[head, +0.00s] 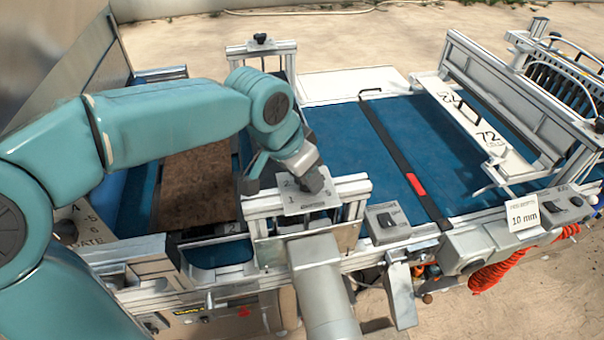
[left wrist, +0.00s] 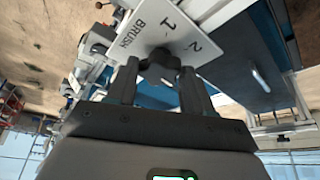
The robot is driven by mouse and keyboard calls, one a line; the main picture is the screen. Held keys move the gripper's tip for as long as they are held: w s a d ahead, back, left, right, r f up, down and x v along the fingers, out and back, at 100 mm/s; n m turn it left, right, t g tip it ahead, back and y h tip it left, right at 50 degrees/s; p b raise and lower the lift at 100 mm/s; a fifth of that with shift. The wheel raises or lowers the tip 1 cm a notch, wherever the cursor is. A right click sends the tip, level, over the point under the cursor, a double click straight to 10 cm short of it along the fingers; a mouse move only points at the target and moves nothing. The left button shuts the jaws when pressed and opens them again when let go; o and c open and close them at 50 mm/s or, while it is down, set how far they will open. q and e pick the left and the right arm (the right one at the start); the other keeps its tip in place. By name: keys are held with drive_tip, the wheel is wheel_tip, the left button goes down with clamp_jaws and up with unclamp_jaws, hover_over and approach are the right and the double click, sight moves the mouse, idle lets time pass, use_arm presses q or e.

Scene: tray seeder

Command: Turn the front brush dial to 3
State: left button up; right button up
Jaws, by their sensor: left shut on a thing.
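In the left wrist view the plate (left wrist: 178,38) shows "BRUSH", 1 and 2; I see no 3. My left gripper (head: 315,180) comes down onto the plate from behind and above. It is shut on the dark dial knob (left wrist: 160,60), one finger on each side. The fingers hide much of the knob, and I cannot read its pointer. My right gripper is in neither view.
A blue belt (head: 350,130) runs behind the frame, with a black strap (head: 390,145) across it. A switch box (head: 387,222) stands right of the dial. A "10 mm" card (head: 522,213) and another knob box (head: 565,205) are farther right. A brown board (head: 195,185) lies left.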

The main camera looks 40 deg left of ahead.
use_arm(q)
drive_tip(key=shift+w+r+n, duration=0.15)
drive_tip(key=shift+r+n, duration=0.05)
drive_tip(key=shift+n, duration=0.4)
drive_tip(key=shift+y, duration=0.3)
drive_tip(key=o, duration=0.9)
drive_tip(key=shift+o, duration=0.7)
drive_tip(key=shift+f, duration=0.1)
drive_tip(key=v, duration=1.6)
drive_tip(key=shift+s, duration=0.2)
